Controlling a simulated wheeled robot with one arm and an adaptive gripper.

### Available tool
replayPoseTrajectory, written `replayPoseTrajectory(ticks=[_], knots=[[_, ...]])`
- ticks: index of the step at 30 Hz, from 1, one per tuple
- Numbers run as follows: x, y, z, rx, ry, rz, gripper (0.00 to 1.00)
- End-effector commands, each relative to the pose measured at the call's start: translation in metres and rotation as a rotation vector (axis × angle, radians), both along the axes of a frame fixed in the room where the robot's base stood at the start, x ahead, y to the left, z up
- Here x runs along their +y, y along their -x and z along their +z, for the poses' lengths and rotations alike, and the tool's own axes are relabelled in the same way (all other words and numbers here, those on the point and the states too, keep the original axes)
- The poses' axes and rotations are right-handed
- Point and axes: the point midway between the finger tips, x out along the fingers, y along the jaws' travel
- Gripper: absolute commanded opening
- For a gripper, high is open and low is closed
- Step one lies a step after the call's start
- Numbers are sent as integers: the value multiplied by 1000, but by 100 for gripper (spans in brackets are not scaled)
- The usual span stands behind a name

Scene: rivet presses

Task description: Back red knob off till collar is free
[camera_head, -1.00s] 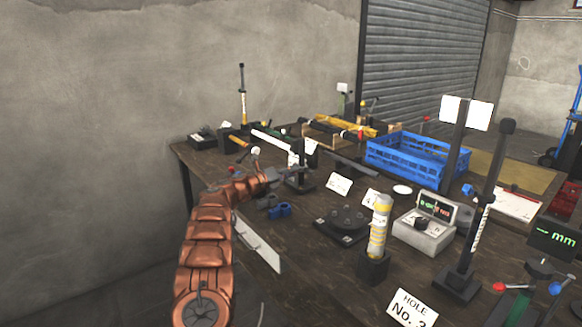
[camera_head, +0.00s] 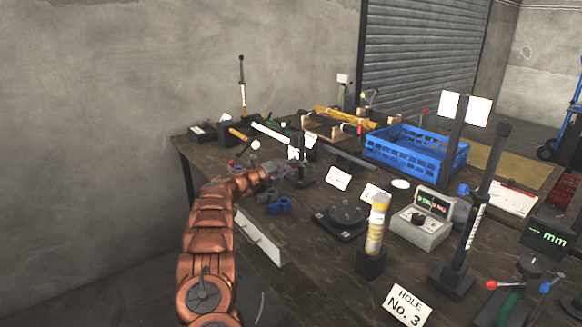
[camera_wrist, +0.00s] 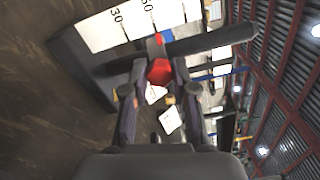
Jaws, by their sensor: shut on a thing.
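The red knob (camera_wrist: 160,71) shows in the wrist view between the two fingertips of my gripper (camera_wrist: 159,80), which is shut on it. Just beyond it is a dark collar (camera_wrist: 155,47) at a black post (camera_wrist: 215,40) with a white scale strip (camera_wrist: 120,24) marked 30 and 50. The post lies sideways in this view. Much of the collar is hidden behind the knob and fingers. In the head view my gripper reaches the small black stand (camera_head: 304,170) near the table's left edge; the knob there is too small to tell.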

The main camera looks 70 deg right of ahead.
Motion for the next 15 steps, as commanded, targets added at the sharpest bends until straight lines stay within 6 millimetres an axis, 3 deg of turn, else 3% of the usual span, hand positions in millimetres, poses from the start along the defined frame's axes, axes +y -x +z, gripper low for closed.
replayPoseTrajectory(ticks=[4,5,12,15], knots=[[0,-1,0,0,-1,1,0],[0,-1,0,-1,0,1,28],[0,0,0,-1,1,1,53],[0,0,0,-1,1,1,53]])
